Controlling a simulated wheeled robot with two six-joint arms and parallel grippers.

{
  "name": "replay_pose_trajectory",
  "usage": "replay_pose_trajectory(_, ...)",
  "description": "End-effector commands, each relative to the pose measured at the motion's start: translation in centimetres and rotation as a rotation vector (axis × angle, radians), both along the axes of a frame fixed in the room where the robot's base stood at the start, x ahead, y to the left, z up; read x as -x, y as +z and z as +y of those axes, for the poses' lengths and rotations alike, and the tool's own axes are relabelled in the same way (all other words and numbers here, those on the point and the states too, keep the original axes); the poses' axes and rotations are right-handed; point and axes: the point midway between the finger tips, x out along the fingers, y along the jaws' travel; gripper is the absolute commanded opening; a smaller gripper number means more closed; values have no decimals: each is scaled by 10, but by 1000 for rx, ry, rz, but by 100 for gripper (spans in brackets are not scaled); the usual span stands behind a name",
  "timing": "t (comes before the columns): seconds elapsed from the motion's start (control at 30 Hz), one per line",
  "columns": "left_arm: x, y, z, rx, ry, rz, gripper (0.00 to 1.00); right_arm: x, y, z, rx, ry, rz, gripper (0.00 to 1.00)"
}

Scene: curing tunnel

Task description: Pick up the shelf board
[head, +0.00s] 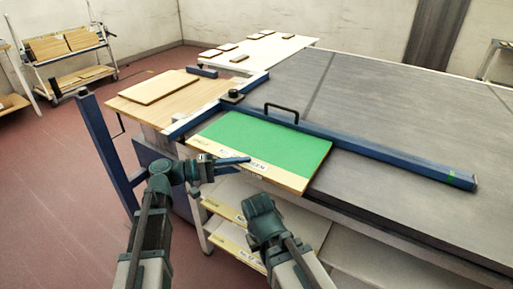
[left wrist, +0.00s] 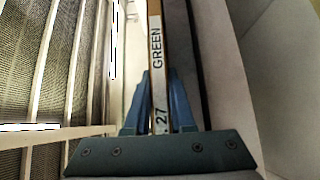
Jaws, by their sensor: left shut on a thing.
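The shelf board (head: 268,142) has a green top and a pale front edge. It lies flat at the near left corner of the grey machine table, below the blue rail. In the left wrist view its edge (left wrist: 156,50) carries a label reading GREEN and 27. My left gripper (head: 235,161) is at the board's front edge, with its blue fingers (left wrist: 159,85) on either side of that edge, shut on it. My right gripper (head: 262,207) is in front of and below the board, apart from it. Its fingertips are hidden.
A blue rail (head: 385,152) with a black handle crosses the grey table (head: 400,95) behind the board. Labelled boards (head: 237,244) lie on shelves below. A wooden board (head: 158,86) lies on the side table. A blue post (head: 108,150) stands left of my left arm.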

Motion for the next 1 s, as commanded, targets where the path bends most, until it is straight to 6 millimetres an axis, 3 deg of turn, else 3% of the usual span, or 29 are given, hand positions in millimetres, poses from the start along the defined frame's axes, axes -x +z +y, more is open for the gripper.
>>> replay_pose_trajectory(0.37,0,12,0,2,0,0,0,0,12,0,0,0,0,0)
replay_pose_trajectory(1.0,0,95,0,3,0,-1,0,0,94,0,0,0,0,0)
